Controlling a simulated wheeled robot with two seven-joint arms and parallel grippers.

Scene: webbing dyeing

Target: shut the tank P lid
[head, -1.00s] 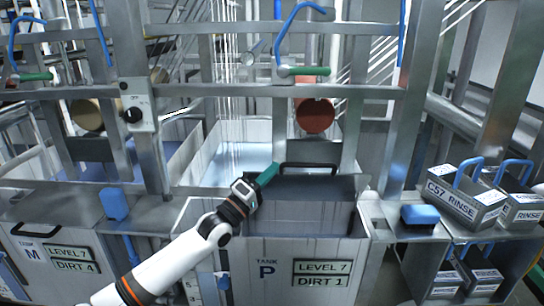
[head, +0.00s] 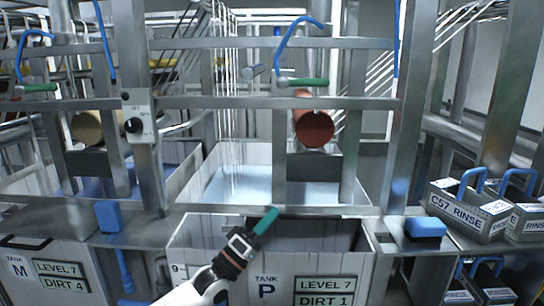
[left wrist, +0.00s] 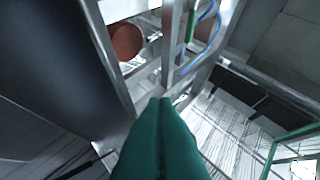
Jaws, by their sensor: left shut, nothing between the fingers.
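Tank P (head: 235,270) is the pale grey tank at the front centre, labelled TANK P, LEVEL 7, DIRT 1. A dark grey panel, seemingly its lid (head: 325,232), shows low in the tank mouth behind the front wall. Its black handle is not visible in the head view, and I cannot tell the lid's exact angle. My left gripper (head: 267,220) has its teal fingers shut and empty over the mouth, by the rear rail. The shut fingers also show in the left wrist view (left wrist: 163,135). My right gripper is not in view.
A steel frame with rails (head: 250,102) and a red roller (head: 313,128) stands behind the tank. Blue-handled C57 RINSE boxes (head: 468,212) stand at the right. Tank M (head: 45,270) is at the left. A blue block (head: 426,227) sits on the right ledge.

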